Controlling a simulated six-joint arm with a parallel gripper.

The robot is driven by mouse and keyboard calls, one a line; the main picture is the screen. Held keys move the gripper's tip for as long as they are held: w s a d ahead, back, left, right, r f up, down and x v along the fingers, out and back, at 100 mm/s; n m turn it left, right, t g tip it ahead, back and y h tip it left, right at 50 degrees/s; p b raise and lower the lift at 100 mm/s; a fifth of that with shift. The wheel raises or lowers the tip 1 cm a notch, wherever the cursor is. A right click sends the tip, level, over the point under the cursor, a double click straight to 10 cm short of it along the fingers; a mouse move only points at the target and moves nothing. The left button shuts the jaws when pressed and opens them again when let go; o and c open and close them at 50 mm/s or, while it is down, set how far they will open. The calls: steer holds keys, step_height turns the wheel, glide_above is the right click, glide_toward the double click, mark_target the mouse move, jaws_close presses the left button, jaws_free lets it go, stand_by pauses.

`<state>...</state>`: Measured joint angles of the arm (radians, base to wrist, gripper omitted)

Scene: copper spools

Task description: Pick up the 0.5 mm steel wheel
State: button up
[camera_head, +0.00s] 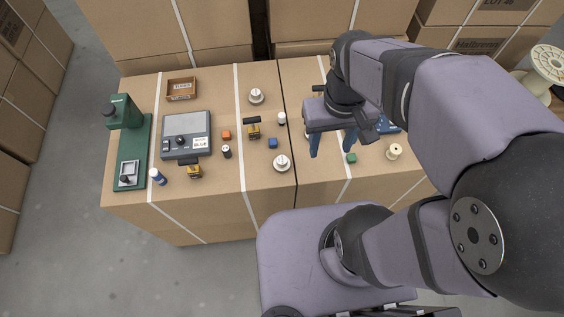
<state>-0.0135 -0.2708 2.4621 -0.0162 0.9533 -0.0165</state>
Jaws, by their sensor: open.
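Two pale grey wheel-like spools stand on the cardboard-box worktop: one wheel (256,96) at the back middle, another wheel (281,163) nearer the front. A cream spool (394,150) stands at the right. Wire sizes are too small to read, so I cannot tell which is the 0.5 mm steel wheel. My gripper (333,147) is open, its two blue fingers pointing down over the right part of the worktop, right of the front wheel. No object shows between the fingertips. My arm hides part of the worktop behind it.
A green block (351,158) lies close to the right finger. A grey device (186,136), green stand (130,150) and brown tray (181,89) are farther left.

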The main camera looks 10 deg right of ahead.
step_height(320, 180, down, 5)
steer(key=n+g+h+b, duration=0.1)
steer(key=n+h+b, duration=0.2)
steer(key=n+b, duration=0.3)
steer(key=r+n+t+h+b, duration=0.1)
steer(key=n+t+h+b, duration=0.8)
steer(key=n, duration=0.7)
glide_above(279, 165)
steer(key=s+d, duration=0.4)
steer(key=g+y, duration=0.1)
steer(key=g, duration=0.1)
steer(key=a+r+n+t+b, duration=0.3)
steer(key=a+n+t+b, duration=0.15)
steer(key=a, duration=0.35)
steer(key=shift+t, duration=0.35)
steer(key=f, duration=2.6)
steer(key=shift+w+a+f, duration=0.2)
steer(key=shift+w+f, duration=0.1)
steer(key=shift+w, duration=0.1)
steer(key=shift+f, duration=0.3)
steer(key=shift+s+d+p+x, duration=0.15)
steer(key=shift+p+x, duration=0.45)
steer(key=shift+x, duration=1.25)
steer(key=shift+s+d+p+x, duration=0.1)
steer(key=shift+p+x, duration=0.5)
steer(key=shift+x, duration=1.25)
